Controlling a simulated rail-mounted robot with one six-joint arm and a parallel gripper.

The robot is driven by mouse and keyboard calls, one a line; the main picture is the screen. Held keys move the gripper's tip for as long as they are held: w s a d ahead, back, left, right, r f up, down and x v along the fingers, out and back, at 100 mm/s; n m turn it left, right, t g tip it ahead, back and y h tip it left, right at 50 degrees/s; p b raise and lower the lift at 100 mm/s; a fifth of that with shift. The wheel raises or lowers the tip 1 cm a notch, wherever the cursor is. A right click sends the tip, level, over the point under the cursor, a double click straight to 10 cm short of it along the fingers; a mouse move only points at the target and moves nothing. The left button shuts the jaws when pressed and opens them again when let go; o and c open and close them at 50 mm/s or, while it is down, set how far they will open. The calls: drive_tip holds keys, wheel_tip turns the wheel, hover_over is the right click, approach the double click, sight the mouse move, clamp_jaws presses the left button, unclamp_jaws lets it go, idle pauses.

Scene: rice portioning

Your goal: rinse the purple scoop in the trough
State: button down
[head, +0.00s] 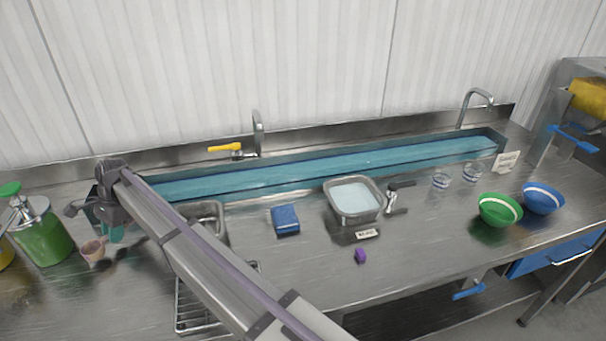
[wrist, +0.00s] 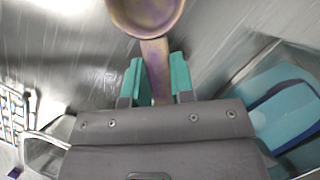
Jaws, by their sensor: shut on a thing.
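My gripper (head: 110,235) is at the far left in the head view, beside the trough's left end and over the steel counter. In the wrist view, my gripper's green fingers (wrist: 158,75) are shut on the handle of a dull mauve scoop (wrist: 146,14), and the bowl is cut off by the top edge. The scoop looks pinkish in the head view (head: 94,249), outside the trough. The long steel trough (head: 497,141) holds blue-green water (head: 300,170) and runs along the back. Part of its left end is hidden by my arm.
A green pump bottle (head: 43,237) stands left of the scoop. Along the counter are a blue sponge (head: 285,219), a tub of whitish contents (head: 353,221), a small purple object (head: 360,256), a green bowl (head: 498,211) and a blue bowl (head: 541,199). A wire rack (head: 190,310) lies beside my arm.

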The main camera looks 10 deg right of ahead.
drive_tip(key=shift+d, duration=1.2)
drive_tip(key=shift+w, duration=0.1)
drive_tip(key=shift+a, duration=0.15)
drive_tip(key=shift+a, duration=1.4)
drive_tip(key=shift+d, duration=1.5)
drive_tip(key=shift+a, duration=0.1)
drive_tip(key=shift+a, duration=1.4)
